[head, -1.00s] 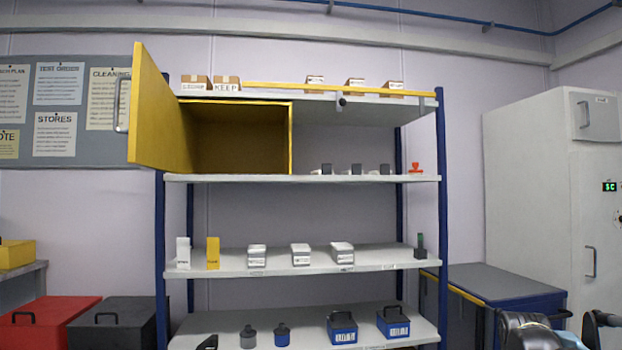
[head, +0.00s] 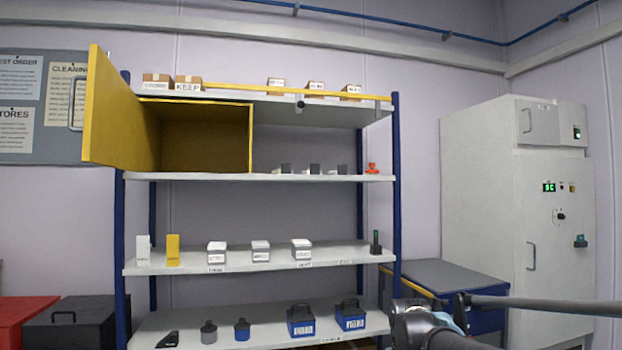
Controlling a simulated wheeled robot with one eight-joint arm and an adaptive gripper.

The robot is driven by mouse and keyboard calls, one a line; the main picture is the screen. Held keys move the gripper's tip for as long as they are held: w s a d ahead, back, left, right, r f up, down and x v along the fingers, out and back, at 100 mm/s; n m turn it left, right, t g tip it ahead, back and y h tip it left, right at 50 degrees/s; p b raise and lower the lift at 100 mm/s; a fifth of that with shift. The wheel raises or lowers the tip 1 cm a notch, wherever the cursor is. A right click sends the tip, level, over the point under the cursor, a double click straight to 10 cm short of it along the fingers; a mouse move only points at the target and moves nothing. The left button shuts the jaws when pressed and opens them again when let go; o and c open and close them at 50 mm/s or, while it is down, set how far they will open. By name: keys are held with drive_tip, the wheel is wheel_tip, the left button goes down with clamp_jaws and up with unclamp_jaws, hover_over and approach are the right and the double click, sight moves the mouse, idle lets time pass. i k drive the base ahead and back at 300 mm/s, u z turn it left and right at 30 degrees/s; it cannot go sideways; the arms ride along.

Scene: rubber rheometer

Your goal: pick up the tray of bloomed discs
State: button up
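No thing here is clearly a tray of bloomed discs. Three small grey boxes with white tops (head: 217,252), (head: 261,251), (head: 302,250) stand on the middle shelf, with labels too small to read. Three small dark items with pale pieces beside them, one of them here (head: 314,169), are on the shelf above. I cannot tell whether any of these holds discs. Parts of my dark arm show at the lower right, but no fingertips can be made out.
The shelf rack (head: 395,200) has a yellow cabinet (head: 205,140) with its door swung open to the left. Blue carriers (head: 301,322) stand on the low shelf. A grey-topped bench (head: 450,275) and a tall white cabinet (head: 480,190) are at right. Black (head: 75,325) and red bins are at left.

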sight(314, 168)
drive_tip(key=u, duration=0.05)
drive_tip(key=i, duration=1)
drive_tip(key=z, duration=0.05)
